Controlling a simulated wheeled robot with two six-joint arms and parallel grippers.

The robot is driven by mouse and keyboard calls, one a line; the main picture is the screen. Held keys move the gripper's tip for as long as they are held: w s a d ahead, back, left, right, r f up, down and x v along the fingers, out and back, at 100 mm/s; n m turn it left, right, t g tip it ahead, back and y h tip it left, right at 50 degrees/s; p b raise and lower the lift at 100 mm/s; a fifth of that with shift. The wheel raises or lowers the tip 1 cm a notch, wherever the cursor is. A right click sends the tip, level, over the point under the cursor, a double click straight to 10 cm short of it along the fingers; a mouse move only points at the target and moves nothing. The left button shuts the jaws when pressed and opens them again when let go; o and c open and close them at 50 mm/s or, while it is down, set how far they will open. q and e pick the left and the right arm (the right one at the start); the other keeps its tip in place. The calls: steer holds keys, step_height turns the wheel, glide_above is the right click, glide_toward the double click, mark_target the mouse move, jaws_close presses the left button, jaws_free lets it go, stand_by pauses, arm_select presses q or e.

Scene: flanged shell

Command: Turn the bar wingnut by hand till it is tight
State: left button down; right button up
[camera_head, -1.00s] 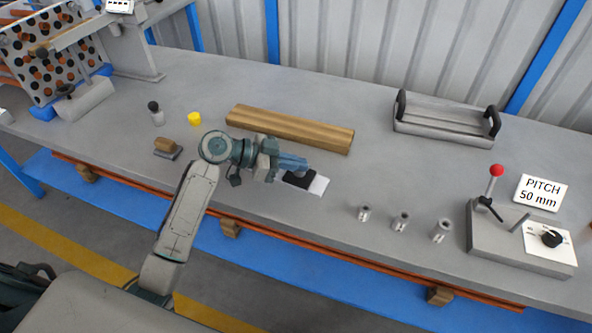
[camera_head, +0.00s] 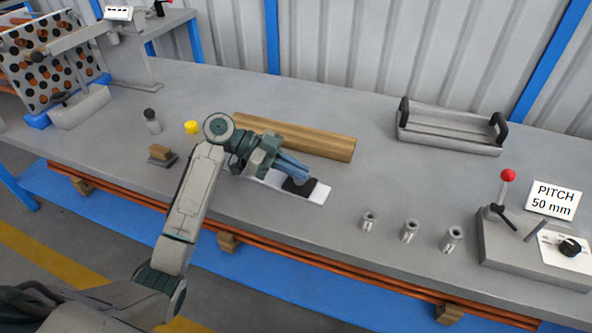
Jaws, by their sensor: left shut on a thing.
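I cannot pick out the bar wingnut for certain. A small dark fitting (camera_head: 62,98) shows at the foot of the drilled plate of the flanged shell (camera_head: 50,62) at the far left, too small to make out. My left gripper (camera_head: 297,176) is over the middle of the bench, its blue-grey fingers pointing right and down. It is shut on a small black object (camera_head: 299,187) above or on a white sheet (camera_head: 318,195). The fingers and wrist hide part of the object and sheet. My right gripper is not in view.
A wooden beam (camera_head: 325,143) lies just behind the left gripper. A yellow cap (camera_head: 191,127), a dark-topped bottle (camera_head: 152,121) and a wooden-handled block (camera_head: 161,155) stand left. Several metal sleeves (camera_head: 409,231), a red-knobbed lever box (camera_head: 508,245) and a handled tray (camera_head: 450,135) are right.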

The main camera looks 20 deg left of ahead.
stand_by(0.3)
arm_select(q)
steer(key=c, duration=1.6)
jaws_free()
